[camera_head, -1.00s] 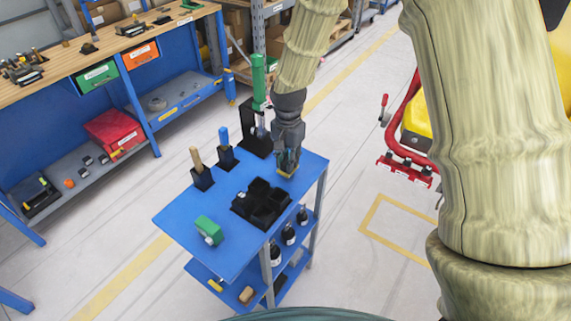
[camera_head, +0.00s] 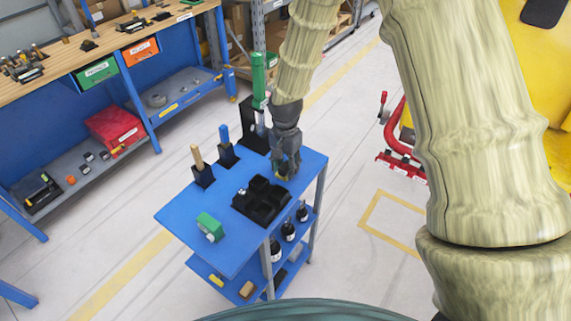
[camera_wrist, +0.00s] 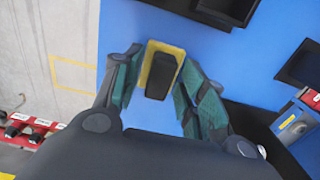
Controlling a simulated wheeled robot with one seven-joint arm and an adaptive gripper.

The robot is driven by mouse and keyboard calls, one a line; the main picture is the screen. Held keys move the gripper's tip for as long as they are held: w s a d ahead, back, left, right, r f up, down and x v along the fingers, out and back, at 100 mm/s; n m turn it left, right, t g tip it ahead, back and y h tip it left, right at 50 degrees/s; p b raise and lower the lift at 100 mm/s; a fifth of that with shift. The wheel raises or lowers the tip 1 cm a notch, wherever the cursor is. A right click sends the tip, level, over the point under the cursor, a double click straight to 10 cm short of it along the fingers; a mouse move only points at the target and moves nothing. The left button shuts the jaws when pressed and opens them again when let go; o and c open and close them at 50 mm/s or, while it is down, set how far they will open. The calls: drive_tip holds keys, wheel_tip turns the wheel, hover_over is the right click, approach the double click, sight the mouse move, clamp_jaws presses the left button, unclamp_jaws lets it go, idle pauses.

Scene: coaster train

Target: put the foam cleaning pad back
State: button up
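The foam cleaning pad (camera_wrist: 150,50) shows in the wrist view as a yellow block with a dark block (camera_wrist: 162,75) on top. It lies on the blue cart top, near the far right corner. My gripper (camera_wrist: 162,60) has its two fingers apart, one on each side of the pad, with small gaps beside the dark block. Whether a fingertip touches the yellow edge is hard to tell. In the head view my gripper (camera_head: 284,172) points down at the cart top and mostly hides the pad. A black compartment tray (camera_head: 262,203) sits left of and nearer than the gripper.
The blue cart (camera_head: 180,215) also carries a green block (camera_head: 210,226), a wooden-handled tool (camera_head: 200,165), a blue-handled tool (camera_head: 226,145) and a tall green-handled tool (camera_head: 259,75) in black holders. Bottles stand on its lower shelf. Red rail (camera_head: 395,145) is at right.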

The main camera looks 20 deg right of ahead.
sight(285, 165)
drive_tip(key=shift+r, duration=0.2)
wheel_tip(285, 165, up, 12)
drive_tip(key=b, duration=0.2)
drive_tip(key=shift+b, duration=0.4)
drive_tip(key=shift+f, duration=0.15)
idle(0.4)
